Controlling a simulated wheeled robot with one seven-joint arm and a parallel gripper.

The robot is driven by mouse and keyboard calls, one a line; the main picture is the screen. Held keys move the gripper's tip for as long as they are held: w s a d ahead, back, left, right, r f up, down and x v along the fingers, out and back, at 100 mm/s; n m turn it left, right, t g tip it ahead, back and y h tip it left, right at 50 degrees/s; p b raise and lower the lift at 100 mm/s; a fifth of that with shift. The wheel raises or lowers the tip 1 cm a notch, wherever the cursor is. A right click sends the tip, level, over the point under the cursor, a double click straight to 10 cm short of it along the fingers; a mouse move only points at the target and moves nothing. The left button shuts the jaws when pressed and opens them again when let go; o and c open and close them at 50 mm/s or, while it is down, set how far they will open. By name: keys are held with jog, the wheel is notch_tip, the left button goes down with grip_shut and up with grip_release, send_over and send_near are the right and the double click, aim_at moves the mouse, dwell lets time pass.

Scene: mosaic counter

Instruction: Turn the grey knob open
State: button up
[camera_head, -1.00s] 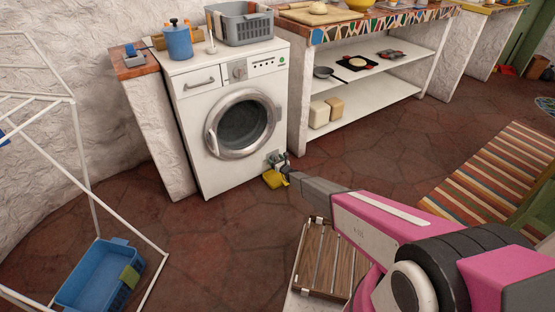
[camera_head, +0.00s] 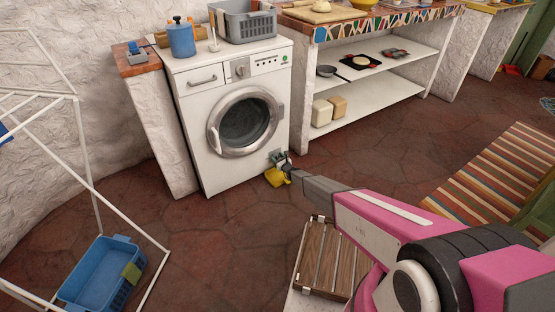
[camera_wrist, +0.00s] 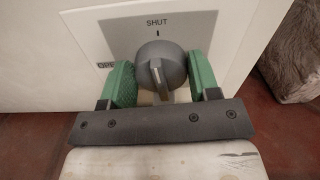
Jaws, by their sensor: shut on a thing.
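The grey knob (camera_wrist: 161,68) sits on a grey plate (camera_wrist: 200,25) low on the front of the white washing machine (camera_head: 200,140). In the wrist view the plate reads SHUT above the knob, with a short black mark below the word. A label at the left, partly hidden by a finger, starts with OPE. The knob's raised grip stands near upright, roughly toward SHUT. My gripper (camera_wrist: 160,85) has one green finger on each side of the knob and is shut on it. In the head view the knob is too small to make out behind my gripper (camera_head: 283,162).
A yellow object (camera_head: 276,177) is at the machine's lower front, beside my gripper. A slatted wooden piece (camera_head: 333,262) is under my arm. A white drying rack (camera_head: 85,150) and blue basket (camera_head: 100,275) stand left.

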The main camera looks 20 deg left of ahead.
jog(key=n, duration=0.4)
jog(key=shift+s, duration=0.1)
jog(key=n, duration=0.4)
jog(key=shift+s+f+n, duration=0.1)
jog(key=shift+n, duration=0.3)
jog(key=n, duration=0.4)
jog(key=shift+a+f, duration=0.1)
jog(key=shift+n, duration=1.9)
jog(key=shift+f+n, duration=0.1)
jog(key=shift+n, duration=0.2)
